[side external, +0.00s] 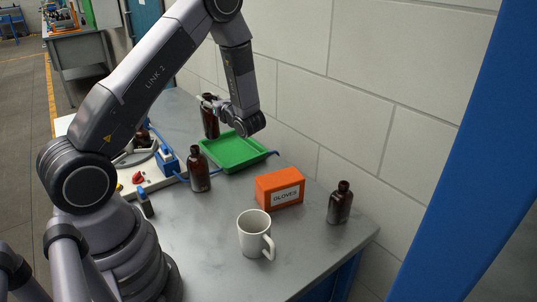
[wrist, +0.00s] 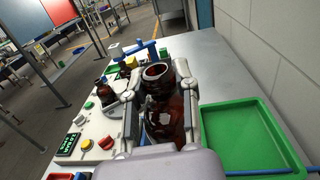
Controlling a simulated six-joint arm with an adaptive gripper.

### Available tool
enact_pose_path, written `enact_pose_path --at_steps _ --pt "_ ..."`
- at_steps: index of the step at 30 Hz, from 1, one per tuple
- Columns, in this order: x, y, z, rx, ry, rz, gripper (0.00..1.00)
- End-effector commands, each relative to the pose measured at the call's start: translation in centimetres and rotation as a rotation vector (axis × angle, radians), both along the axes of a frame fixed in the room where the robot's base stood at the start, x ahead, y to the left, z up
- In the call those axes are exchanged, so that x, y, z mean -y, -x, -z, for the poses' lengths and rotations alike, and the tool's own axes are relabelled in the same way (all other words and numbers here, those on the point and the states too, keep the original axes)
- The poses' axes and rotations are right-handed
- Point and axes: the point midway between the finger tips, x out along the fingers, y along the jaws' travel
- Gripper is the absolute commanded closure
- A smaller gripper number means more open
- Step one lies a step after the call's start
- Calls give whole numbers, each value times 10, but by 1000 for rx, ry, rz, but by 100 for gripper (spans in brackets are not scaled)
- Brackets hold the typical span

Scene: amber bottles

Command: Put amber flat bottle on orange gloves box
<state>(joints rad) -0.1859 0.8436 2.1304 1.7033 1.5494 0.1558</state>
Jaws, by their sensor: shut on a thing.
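My gripper (side external: 213,103) is shut on an amber bottle (side external: 210,124), taken here as the amber flat bottle, beside the green tray's far left corner. In the wrist view the bottle (wrist: 163,120) stands roughly upright between the two fingers of my gripper (wrist: 158,88), its dark open mouth towards the camera. I cannot tell whether its base touches the table. The orange gloves box (side external: 279,189) sits near the wall, on the near side of the tray, with a white GLOVES label. Its top is bare. The box is not in the wrist view.
A green tray (side external: 233,168) lies between my gripper and the box. Other amber bottles stand left of the box (side external: 199,170) and right of it (side external: 340,204). A white mug (side external: 252,236) stands in front. A white panel (wrist: 95,155) with buttons is at left.

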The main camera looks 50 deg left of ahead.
Motion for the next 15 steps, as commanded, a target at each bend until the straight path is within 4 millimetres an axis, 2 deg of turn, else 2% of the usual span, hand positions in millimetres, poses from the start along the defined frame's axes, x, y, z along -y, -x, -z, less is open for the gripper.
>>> enact_pose_path --at_steps 1,6,10,12,15 --pt "32 -7 -8 3 -1 38 100" --pt "120 -2 -28 0 1 118 100" --pt "171 12 -40 -3 1 168 100" --pt "190 20 -45 -6 0 188 100" --pt "208 30 -49 -10 0 207 100"
